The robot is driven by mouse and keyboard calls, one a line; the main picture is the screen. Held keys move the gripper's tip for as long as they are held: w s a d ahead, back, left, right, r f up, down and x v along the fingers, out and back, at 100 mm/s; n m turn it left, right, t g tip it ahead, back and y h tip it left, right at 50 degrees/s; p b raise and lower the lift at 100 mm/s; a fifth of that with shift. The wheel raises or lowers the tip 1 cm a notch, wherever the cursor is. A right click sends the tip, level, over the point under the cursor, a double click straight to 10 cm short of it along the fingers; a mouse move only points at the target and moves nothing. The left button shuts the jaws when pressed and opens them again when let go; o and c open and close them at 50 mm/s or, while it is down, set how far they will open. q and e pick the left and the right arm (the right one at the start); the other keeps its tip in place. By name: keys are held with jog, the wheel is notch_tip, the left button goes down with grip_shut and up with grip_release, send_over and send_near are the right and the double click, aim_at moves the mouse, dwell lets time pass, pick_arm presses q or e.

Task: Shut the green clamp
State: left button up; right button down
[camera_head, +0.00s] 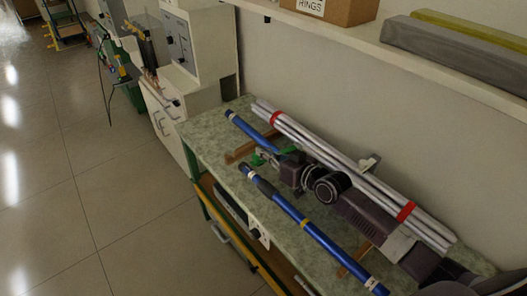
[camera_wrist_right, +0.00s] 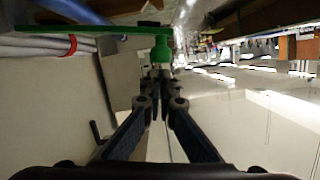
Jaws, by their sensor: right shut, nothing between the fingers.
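The green clamp (camera_head: 257,159) is at the left part of the bench, partly hidden by my right gripper. In the right wrist view a long flat green bar (camera_wrist_right: 55,29) and a green knob-like part (camera_wrist_right: 161,48) of it show at the top. My right gripper (camera_head: 268,157) is at the clamp, its fingers shut and empty. In the wrist view its fingertips (camera_wrist_right: 160,78) are just below the green knob; I cannot tell whether they touch it. Whether the clamp is open or shut is not clear. My left gripper is not in view.
Blue rods lie on the bench (camera_head: 205,133), one in front (camera_head: 315,236) and one behind (camera_head: 250,130) my right arm, near wooden supports (camera_head: 240,152). Silver rods with red bands (camera_head: 340,163) lie along the wall. A shelf (camera_head: 440,75) with a cardboard box (camera_head: 335,8) runs above.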

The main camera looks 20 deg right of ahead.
aim_at(255, 165)
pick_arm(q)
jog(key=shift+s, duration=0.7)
pick_arm(e)
jog(key=shift+f, duration=0.2)
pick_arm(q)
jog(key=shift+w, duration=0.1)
pick_arm(e)
jog(key=shift+n+h, duration=0.3)
jog(key=shift+n, duration=0.2)
jog(key=f, duration=0.1)
jog(key=a+f+b, duration=0.1)
jog(key=f, duration=0.2)
jog(key=shift+s+a+f, duration=0.15)
jog(key=shift+s+a, duration=0.15)
jog(key=shift+s, duration=0.05)
jog(key=shift+a+f, duration=0.1)
jog(key=shift+f, duration=0.1)
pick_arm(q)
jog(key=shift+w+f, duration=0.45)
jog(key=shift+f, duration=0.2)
pick_arm(e)
jog(key=shift+s, duration=0.1)
jog(key=shift+f, duration=0.1)
